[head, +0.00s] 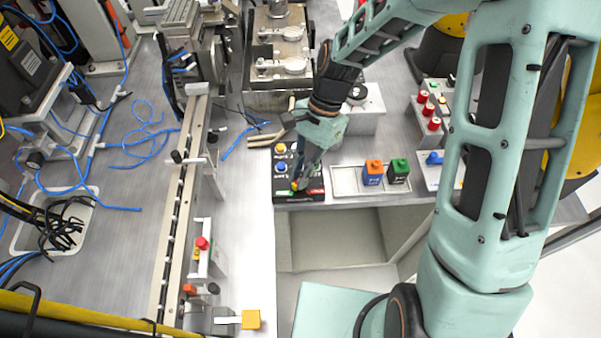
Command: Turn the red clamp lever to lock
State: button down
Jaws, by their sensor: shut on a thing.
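My gripper (299,181) reaches down onto the front part of a black panel (279,193) with coloured buttons. Its fingers are shut on a small green and yellow piece (294,186) at the panel; the fingers partly hide it, so its shape is unclear. A red patch (316,191) shows on the panel just right of the fingertips. No part is plainly a red clamp lever. A red knob (203,243) stands on a small fixture by the long rail, well left of my gripper, and may be the lever; whether it is locked cannot be told.
A box with red knobs (430,110) stands farther right. A long rail (178,190) and blue cables lie left. An open recess (335,236) lies in front.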

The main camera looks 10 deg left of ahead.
jog(key=shift+n, duration=0.3)
jog(key=n+h, duration=0.1)
jog(key=n, duration=0.3)
jog(key=shift+a+n+g+h, duration=0.15)
jog(key=shift+n+g+h, duration=0.15)
jog(key=shift+g+h, duration=0.1)
jog(key=n+h, duration=0.1)
jog(key=n, duration=0.1)
jog(key=n+h, duration=0.1)
jog(key=n, duration=0.2)
jog(key=shift+a+t, duration=0.1)
jog(key=shift+t, duration=0.2)
jog(key=n+h, duration=0.1)
jog(key=n, duration=0.3)
jog(key=shift+t+b, duration=0.3)
jog(key=shift+b, duration=0.1)
jog(key=shift+a+n+t+h, duration=0.1)
jog(key=shift+n+t+h, duration=0.45)
jog(key=shift+n, duration=1.25)
jog(key=c, duration=2)
grip_release()
